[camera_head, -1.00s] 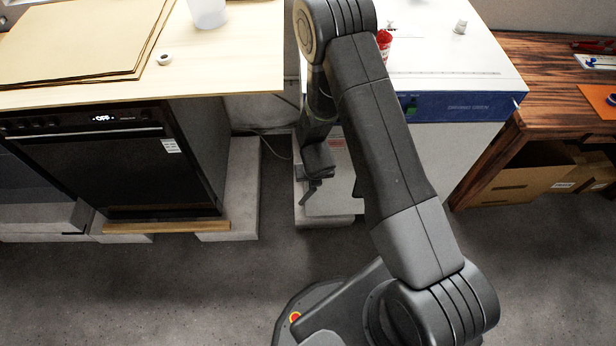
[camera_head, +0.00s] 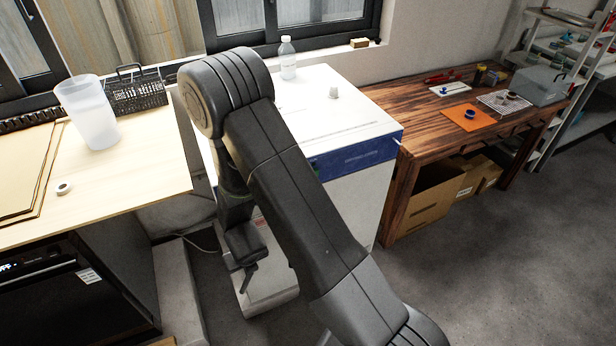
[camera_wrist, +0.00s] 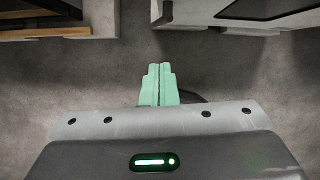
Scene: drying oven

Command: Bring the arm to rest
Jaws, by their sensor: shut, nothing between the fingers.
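My gripper (camera_wrist: 159,84) shows in the wrist view with its two pale green fingers pressed together and nothing between them. It points over bare grey floor. In the head view my gripper (camera_head: 247,279) hangs low under my bent arm, in front of the white cabinet with the blue band (camera_head: 357,157). My arm's upper links cross the middle of the head view and hide part of that cabinet. The gripper appears apart from the furniture around it.
A pale wooden counter (camera_head: 150,160) with a translucent cup (camera_head: 88,112) is at left, above a black oven (camera_head: 60,300). A dark wooden table (camera_head: 420,120) with cardboard boxes (camera_head: 425,195) below stands at right. Open floor (camera_head: 480,270) lies at lower right.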

